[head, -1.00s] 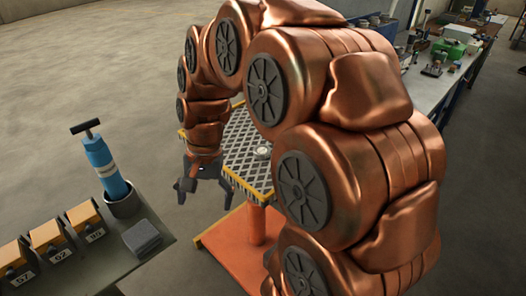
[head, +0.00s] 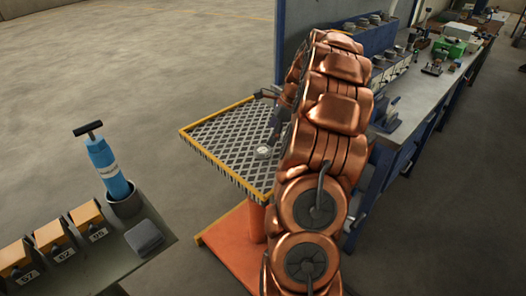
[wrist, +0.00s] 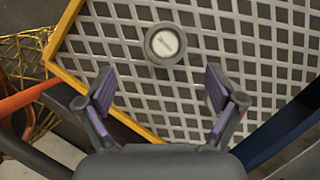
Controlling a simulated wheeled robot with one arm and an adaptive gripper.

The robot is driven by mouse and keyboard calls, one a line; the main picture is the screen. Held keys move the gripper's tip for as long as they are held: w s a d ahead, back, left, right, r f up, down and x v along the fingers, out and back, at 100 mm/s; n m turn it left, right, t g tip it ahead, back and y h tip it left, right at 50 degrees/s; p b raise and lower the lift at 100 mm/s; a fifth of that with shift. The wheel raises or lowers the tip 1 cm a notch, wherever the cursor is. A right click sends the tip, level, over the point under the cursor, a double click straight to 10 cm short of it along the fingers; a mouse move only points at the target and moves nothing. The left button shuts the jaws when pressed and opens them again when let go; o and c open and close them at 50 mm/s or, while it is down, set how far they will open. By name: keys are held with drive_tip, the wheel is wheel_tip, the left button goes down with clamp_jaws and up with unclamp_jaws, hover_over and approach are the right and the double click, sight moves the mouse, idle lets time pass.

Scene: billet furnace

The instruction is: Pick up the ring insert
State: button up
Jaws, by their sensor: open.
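A small round grey piece with a pale, marked centre, which looks like the ring insert (head: 263,152), lies flat on the lattice-topped table (head: 214,144). In the wrist view the ring insert (wrist: 165,45) is above and between my fingertips, apart from them, on the lattice. My gripper (wrist: 160,88) is open and empty, its two purple-padded fingers wide apart over the table. In the head view my gripper (head: 268,115) shows in part beside the ring insert; my copper arm hides the rest of it.
The table has a yellow edge and an orange base (head: 235,244). A blue panel and a grey workbench (head: 430,90) with several items stand behind and right of my arm. At left, a bench holds a blue cylinder (head: 108,168) and numbered orange blocks (head: 51,235).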

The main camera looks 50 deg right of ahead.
sight(263, 149)
drive_tip(key=shift+d+f, duration=0.25)
drive_tip(key=shift+w+f, duration=0.1)
drive_tip(key=shift+f, duration=0.2)
drive_tip(key=shift+p+x, duration=1.45)
drive_tip(key=shift+x, duration=2)
drive_tip(key=shift+w+r, duration=0.1)
drive_tip(key=shift+w, duration=0.1)
drive_tip(key=c, duration=1.7)
drive_tip(key=shift+c, duration=0.2)
drive_tip(key=shift+r, duration=0.1)
